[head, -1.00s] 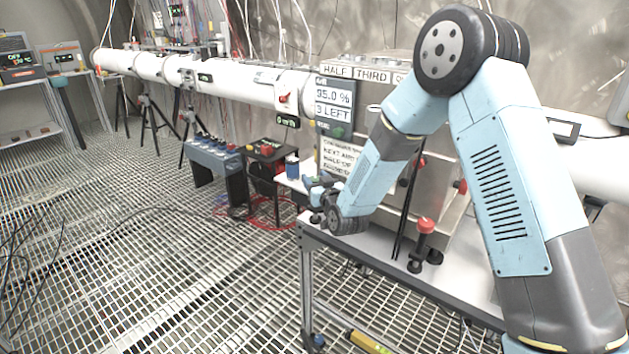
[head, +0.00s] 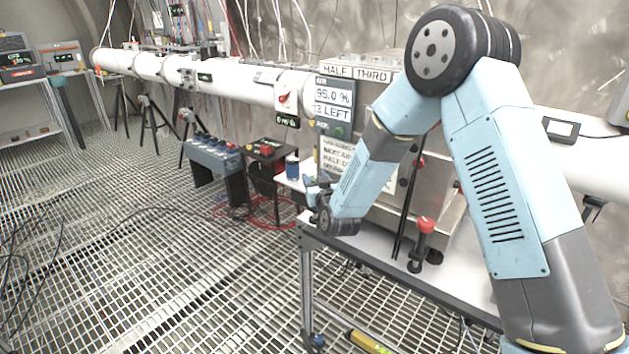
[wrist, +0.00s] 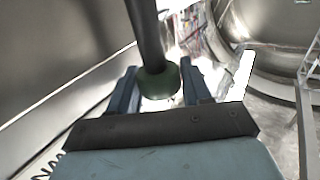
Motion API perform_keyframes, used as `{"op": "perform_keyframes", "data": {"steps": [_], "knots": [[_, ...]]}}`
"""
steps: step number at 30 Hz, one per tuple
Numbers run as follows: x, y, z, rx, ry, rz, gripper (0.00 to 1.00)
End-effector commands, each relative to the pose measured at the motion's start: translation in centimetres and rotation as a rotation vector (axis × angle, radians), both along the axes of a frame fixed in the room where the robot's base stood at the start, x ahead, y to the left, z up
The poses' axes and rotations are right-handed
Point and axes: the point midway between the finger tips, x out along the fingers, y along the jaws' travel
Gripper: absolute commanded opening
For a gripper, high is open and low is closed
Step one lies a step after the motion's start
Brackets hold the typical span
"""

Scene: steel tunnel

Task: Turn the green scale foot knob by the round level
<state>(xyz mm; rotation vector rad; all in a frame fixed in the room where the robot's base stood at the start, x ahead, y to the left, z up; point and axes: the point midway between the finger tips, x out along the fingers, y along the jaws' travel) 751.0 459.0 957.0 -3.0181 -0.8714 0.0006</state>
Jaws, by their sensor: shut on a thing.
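In the wrist view the green knob (wrist: 159,83) sits at the end of a thick dark rod, between the two blue fingers of my gripper (wrist: 158,76). The gripper is shut on the knob, with one finger at each side. In the head view my gripper (head: 318,184) is at the left end of the white bench, beside the steel box. The knob cannot be made out there. I cannot make out the round level in either view.
A red-topped post (head: 424,240) stands near the bench's front edge. A blue cylinder (head: 292,167) is just left of my gripper. Grated floor (head: 150,270) lies open at left.

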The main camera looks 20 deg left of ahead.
Motion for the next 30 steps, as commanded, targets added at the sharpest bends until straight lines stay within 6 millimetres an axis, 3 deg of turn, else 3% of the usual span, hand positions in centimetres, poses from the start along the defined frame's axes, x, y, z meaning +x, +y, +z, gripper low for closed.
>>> {"op": "perform_keyframes", "data": {"steps": [30], "knots": [[-0.02, 0.18, 0.01, 0.001, 0.000, -0.813, 0.18]]}}
